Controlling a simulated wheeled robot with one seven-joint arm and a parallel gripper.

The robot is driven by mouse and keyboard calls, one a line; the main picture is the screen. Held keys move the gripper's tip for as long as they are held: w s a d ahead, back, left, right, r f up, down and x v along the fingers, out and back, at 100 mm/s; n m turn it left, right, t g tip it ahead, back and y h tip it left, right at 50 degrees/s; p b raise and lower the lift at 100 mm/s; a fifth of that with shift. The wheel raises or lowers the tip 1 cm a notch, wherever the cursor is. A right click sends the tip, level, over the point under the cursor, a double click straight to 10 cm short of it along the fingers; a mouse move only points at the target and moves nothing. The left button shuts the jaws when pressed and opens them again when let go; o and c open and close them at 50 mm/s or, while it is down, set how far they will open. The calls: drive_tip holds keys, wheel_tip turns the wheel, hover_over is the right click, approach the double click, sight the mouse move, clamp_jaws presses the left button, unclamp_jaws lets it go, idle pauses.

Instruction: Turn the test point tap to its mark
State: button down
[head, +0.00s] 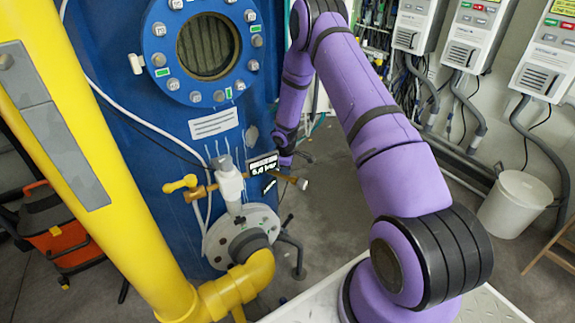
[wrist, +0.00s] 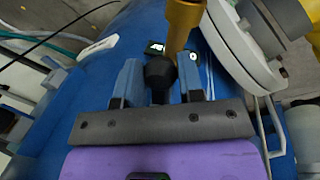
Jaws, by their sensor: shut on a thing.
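In the wrist view my gripper (wrist: 159,76) has its two blue-grey fingers on either side of a dark round knob, which I take to be the test point tap (wrist: 160,72). The gripper is shut on it. The knob sits beside a brass pipe (wrist: 184,28). Dark labels with white and green marks (wrist: 155,47) show behind the fingers; I cannot tell whether one is the tap's mark. In the head view the brass line (head: 205,190) crosses the white fitting, and my arm's end comes down by the small display (head: 262,163). The tap itself is not clear there.
A blue vessel (head: 150,130) with a bolted round window (head: 208,46) stands behind. A yellow pipe (head: 90,150) runs at left, and a yellow tap handle (head: 180,184) sits on the brass line. A flange (head: 222,240) lies below. A white bin (head: 515,205) stands at right.

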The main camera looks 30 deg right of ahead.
drive_tip(key=shift+s+a+m, duration=0.15)
drive_tip(key=shift+a+m, duration=0.25)
drive_tip(key=shift+m, duration=0.3)
drive_tip(key=c, duration=0.8)
unclamp_jaws()
drive_tip(key=shift+o, duration=0.2)
wheel_tip(320, 180, up, 11)
drive_tip(key=s+a, duration=0.1)
drive_tip(key=shift+s+a+f, duration=0.15)
drive_tip(key=shift+a, duration=0.2)
